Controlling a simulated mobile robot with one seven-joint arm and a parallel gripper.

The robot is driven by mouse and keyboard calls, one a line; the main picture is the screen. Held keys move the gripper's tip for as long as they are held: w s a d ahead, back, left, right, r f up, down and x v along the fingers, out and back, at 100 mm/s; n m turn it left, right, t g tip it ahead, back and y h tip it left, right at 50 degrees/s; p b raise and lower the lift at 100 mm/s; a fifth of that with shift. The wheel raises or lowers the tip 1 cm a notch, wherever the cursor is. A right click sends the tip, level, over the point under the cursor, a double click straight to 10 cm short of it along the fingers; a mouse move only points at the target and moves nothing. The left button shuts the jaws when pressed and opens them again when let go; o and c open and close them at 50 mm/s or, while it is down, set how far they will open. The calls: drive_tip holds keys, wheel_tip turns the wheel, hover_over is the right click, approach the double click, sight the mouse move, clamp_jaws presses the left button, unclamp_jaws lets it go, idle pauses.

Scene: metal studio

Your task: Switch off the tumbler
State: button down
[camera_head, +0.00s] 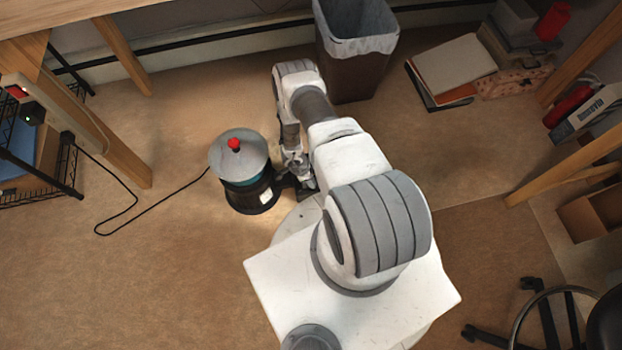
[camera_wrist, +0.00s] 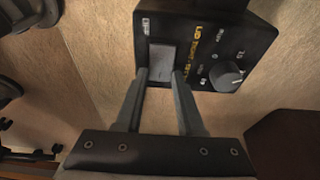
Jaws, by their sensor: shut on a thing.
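The tumbler (camera_head: 240,165) stands upright on the floor, a dark-based drum with a grey lid and a red knob on top. Its black control panel (camera_wrist: 222,45) fills the upper part of the wrist view. It has a grey rectangular switch (camera_wrist: 161,58), yellow lettering and a round dial (camera_wrist: 228,76). My gripper (camera_wrist: 160,75) is at the panel, with one finger at each side edge of the switch, shut on it. In the head view my gripper (camera_head: 303,186) is right beside the tumbler's base, partly hidden by my arm.
A lined trash bin (camera_head: 358,75) stands behind my arm. Books (camera_head: 452,68) lie at the back right. The floor at lower left is clear.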

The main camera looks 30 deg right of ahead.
drive_tip(key=c, duration=0.5)
unclamp_jaws()
drive_tip(key=p+v, duration=0.6)
drive_tip(key=v, duration=1.1)
drive_tip(key=shift+a+r+p, duration=0.1)
drive_tip(key=shift+r+p, duration=0.05)
drive_tip(key=shift+p, duration=0.25)
